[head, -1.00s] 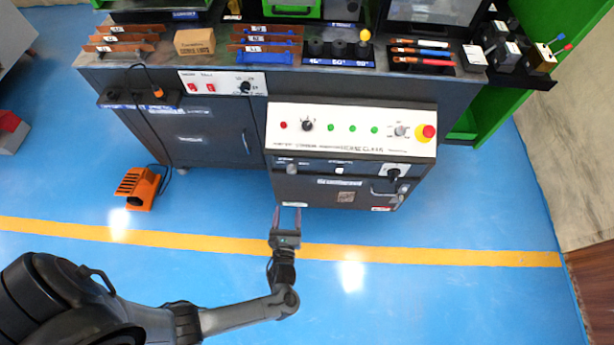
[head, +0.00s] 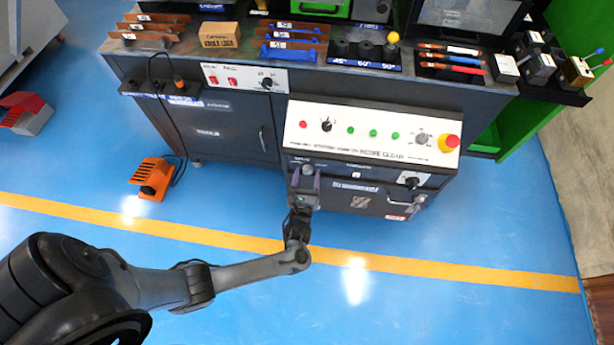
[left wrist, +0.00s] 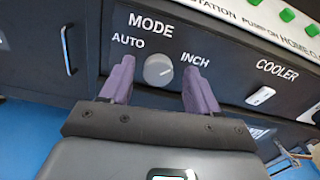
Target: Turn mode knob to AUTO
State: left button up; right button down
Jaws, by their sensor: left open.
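The mode knob (left wrist: 158,70) is a round grey dial on the dark front panel, with AUTO printed at its upper left and INCH at its upper right in the left wrist view. A pale pointer mark on it is too faint to read surely. My left gripper (left wrist: 160,82) is open, its two purple fingers on either side of the knob and apart from it. In the head view, the left gripper (head: 304,178) is at the left part of the panel below the white control strip, mostly covering the knob. My right gripper is not in view.
The white control panel (head: 370,132) above carries several buttons, a black selector (head: 326,125) and a red emergency stop (head: 450,141). A white COOLER switch (left wrist: 260,96) sits to the right of the knob. An orange foot pedal (head: 152,178) lies on the open blue floor at left.

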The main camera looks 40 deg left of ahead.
pick_arm(q)
jog(key=shift+w+a, duration=0.25)
jog(key=shift+a, duration=0.05)
jog(key=shift+c, duration=0.2)
jog(key=c, duration=1)
